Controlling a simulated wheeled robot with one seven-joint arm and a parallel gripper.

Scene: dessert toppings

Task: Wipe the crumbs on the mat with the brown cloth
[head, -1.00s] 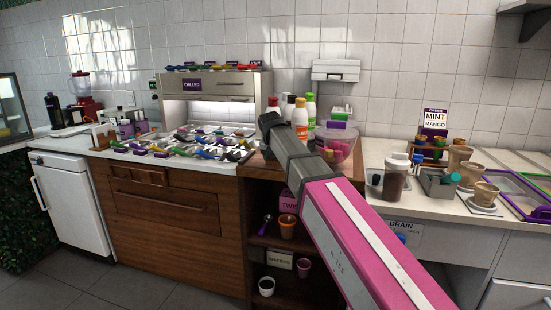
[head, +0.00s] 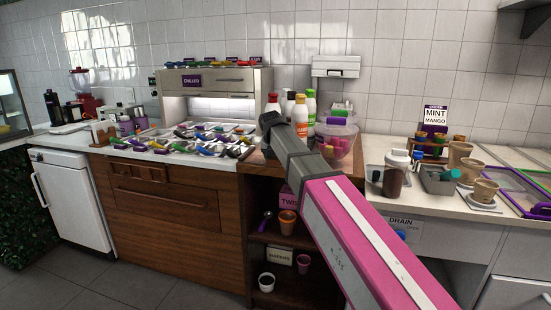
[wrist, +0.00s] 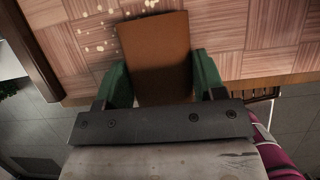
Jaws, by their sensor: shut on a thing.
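The brown cloth (wrist: 155,45) shows in the wrist view as a flat rectangle between the green fingers of my gripper (wrist: 160,76). The gripper is shut on it, and the cloth extends forward past the fingertips. Pale crumbs (wrist: 84,42) lie on the patterned wood-look mat (wrist: 58,40), mostly left of the cloth and beyond its far edge. I cannot tell whether the cloth touches the mat. In the head view my arm hides the gripper, cloth and crumbs.
Several sauce bottles (head: 300,115) and a clear tub (head: 338,150) stand close to my arm on the counter. The topping trays (head: 190,140) are to the left. A dark cup (head: 394,181) and a grey caddy (head: 438,181) stand right. A dark strip (wrist: 28,50) borders the mat.

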